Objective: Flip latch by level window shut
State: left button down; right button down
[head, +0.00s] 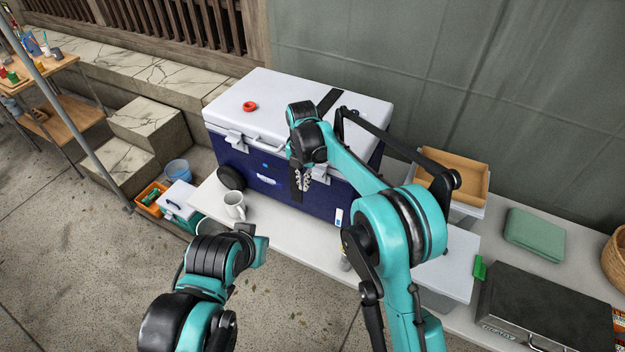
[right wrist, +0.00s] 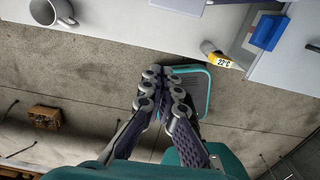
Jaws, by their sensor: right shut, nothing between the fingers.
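A blue cooler (head: 267,185) with a closed white lid (head: 275,98) stands on the white table. One pale latch (head: 237,141) is at the left of its front. Another pale latch (head: 327,173) is at the right, partly hidden by my right gripper. A small white and blue strip (head: 339,217) sits low on the front's right end; I cannot tell whether it is the level window. My right gripper (head: 299,190) points down before the cooler front, shut and empty, as in the right wrist view (right wrist: 163,88). My left gripper (head: 260,246) is low at the table's front; its fingers are unclear.
A white mug (head: 235,205) stands on the table left of my right gripper. A red ring (head: 249,106) lies on the lid. A wooden tray (head: 455,178), green cloth (head: 535,233) and dark case (head: 545,308) are to the right. A yellow-labelled item (right wrist: 219,58) lies near the table edge.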

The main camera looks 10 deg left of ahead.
jog(key=w+d+r+p, duration=0.1)
jog(key=w+r, duration=0.2)
jog(key=r, duration=0.5)
jog(key=shift+w+r, duration=0.15)
jog(key=shift+r, duration=0.25)
jog(key=shift+d, duration=0.1)
